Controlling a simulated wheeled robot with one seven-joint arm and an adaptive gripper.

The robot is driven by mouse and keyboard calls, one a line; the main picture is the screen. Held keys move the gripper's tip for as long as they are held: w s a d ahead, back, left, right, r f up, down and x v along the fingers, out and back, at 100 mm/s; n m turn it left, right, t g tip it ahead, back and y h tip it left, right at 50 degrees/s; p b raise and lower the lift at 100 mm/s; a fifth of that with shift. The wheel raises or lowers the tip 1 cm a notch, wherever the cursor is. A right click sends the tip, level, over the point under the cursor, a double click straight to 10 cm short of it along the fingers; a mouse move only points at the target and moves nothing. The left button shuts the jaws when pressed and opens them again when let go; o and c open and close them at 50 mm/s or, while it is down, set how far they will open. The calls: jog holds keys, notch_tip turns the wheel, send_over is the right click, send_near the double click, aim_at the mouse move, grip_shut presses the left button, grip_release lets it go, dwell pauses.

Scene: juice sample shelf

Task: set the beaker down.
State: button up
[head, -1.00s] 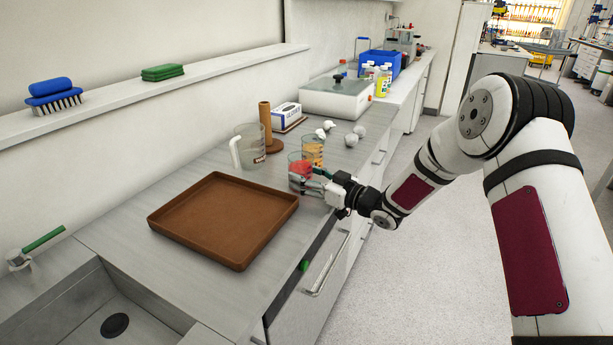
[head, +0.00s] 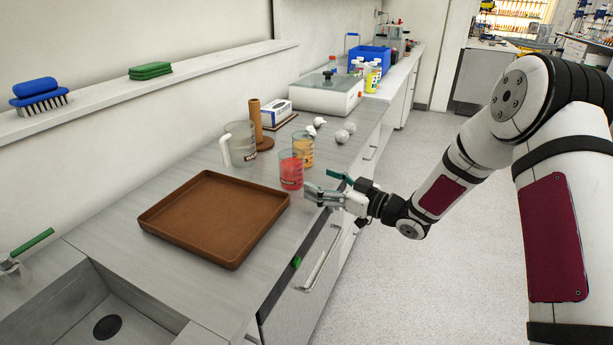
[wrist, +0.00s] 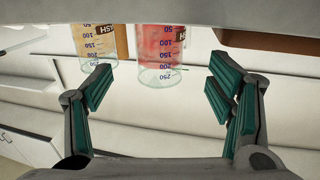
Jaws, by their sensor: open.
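A glass beaker with red liquid (head: 291,172) stands upright on the counter, to the right of the brown tray. In the wrist view the same red beaker (wrist: 160,50) is ahead of the fingertips, between their lines but apart from them. A beaker with orange liquid (head: 303,150) stands just behind it; it also shows in the wrist view (wrist: 96,42). My gripper (head: 312,193) is open and empty, near the counter's front edge, to the right of the red beaker. In the wrist view my gripper's green-padded fingers (wrist: 160,90) are spread wide.
The brown tray (head: 150,218) is empty. A large clear jug (head: 241,143) and a brown stand (head: 255,122) are behind the beakers, with crumpled white balls (head: 341,137) to the right. A sink (head: 70,315) is at front left.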

jog(key=shift+v, duration=1.95)
jog(key=shift+r, duration=0.1)
jog(key=w+d+r+m+t+h, duration=0.2)
jog(key=d+r+h, duration=0.5)
jog(key=d+h, duration=0.1)
jog(key=s+d+r+m+h, duration=0.4)
jog(key=s+d+r+h, duration=0.25)
jog(key=s+d, duration=0.25)
jog(key=s+d+r+m+g+h, duration=0.1)
jog(key=s+d+m+g, duration=0.1)
jog(key=s, duration=0.7)
jog(key=s+d+m+g+h, duration=0.2)
jog(key=s+g, duration=0.1)
jog(key=s, duration=0.6)
jog(key=s+a+f+m+g+y, duration=0.1)
jog(key=s, duration=0.7)
jog(key=s+a+f+g+y, duration=0.1)
jog(key=s+a+g, duration=0.1)
jog(key=s, duration=0.7)
jog(key=shift+s+a+m+g, duration=0.15)
jog(key=shift+s+m+g, duration=0.15)
jog(key=shift+m, duration=0.1)
